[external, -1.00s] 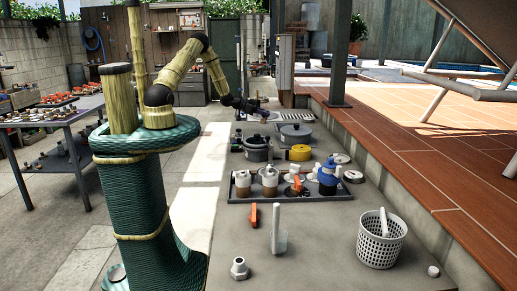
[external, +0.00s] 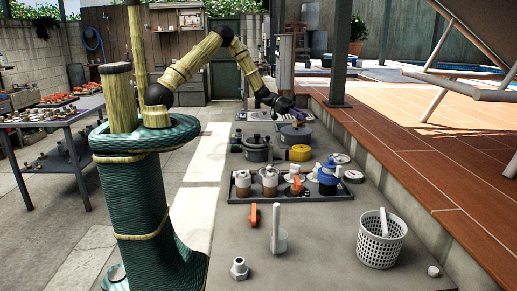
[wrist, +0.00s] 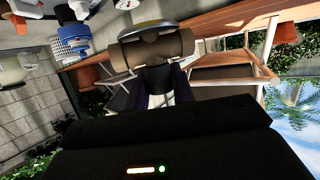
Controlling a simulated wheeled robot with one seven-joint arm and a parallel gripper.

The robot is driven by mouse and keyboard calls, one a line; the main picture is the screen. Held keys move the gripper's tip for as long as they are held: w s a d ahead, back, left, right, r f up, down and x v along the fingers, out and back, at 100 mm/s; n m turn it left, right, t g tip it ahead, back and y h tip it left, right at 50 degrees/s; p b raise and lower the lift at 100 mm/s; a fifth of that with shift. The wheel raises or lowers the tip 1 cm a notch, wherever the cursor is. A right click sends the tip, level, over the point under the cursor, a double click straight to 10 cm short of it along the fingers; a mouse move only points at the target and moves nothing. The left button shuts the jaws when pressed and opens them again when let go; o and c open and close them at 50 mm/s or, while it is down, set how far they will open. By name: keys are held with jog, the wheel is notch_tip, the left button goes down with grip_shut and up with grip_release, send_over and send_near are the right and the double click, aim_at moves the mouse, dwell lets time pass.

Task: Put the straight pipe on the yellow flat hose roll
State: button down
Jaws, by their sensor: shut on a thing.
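In the wrist view my gripper (wrist: 160,75) is shut on the straight pipe (wrist: 158,48), a brownish short cylinder lying across the fingertips. The pipe is too small and dark to make out in the external view. A rounded yellowish-grey edge shows behind the pipe in the wrist view; I cannot tell what it belongs to.

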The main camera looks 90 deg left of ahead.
aim_at(299, 127)
jog(key=shift+f, duration=0.1)
jog(key=shift+f+p, duration=0.65)
jog(key=shift+f, duration=2.15)
jog(key=shift+f+p, duration=0.6)
jog(key=shift+f, duration=1.5)
jog(key=shift+f, duration=0.1)
jog(key=c, duration=1.6)
grip_release()
jog(key=shift+f, duration=0.1)
jog(key=o, duration=0.4)
